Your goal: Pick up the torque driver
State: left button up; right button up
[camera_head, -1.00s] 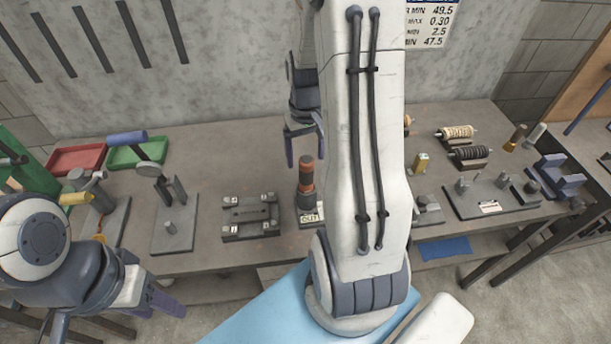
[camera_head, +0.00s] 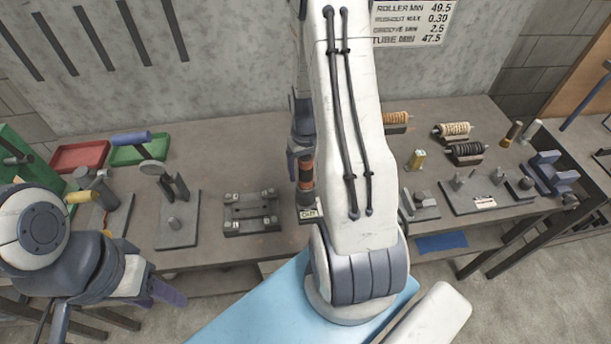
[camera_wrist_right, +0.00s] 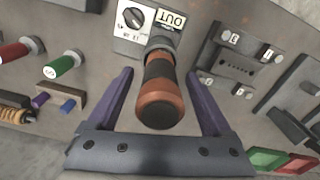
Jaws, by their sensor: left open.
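The torque driver (camera_head: 306,175), with an orange and black handle, stands upright at its "OUT" labelled holder (camera_head: 308,212) on the bench. In the right wrist view the driver (camera_wrist_right: 160,98) points its rounded end at the camera. My right gripper (camera_wrist_right: 160,76) is open, with one purple finger on each side of the handle and a visible gap to each. In the head view this gripper is mostly hidden behind my right arm and the driver. My left gripper (camera_head: 165,290) is open and empty in front of the bench at the lower left.
A dark slotted block (camera_head: 251,226) sits left of the driver, with a post fixture (camera_head: 177,235) beyond it. Red (camera_head: 80,156) and green (camera_head: 125,155) trays lie at the back left. Rollers (camera_head: 453,130) and a yellow-topped piece (camera_head: 417,158) stand to the right.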

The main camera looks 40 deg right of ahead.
grip_shut()
jog(key=shift+r, duration=0.2)
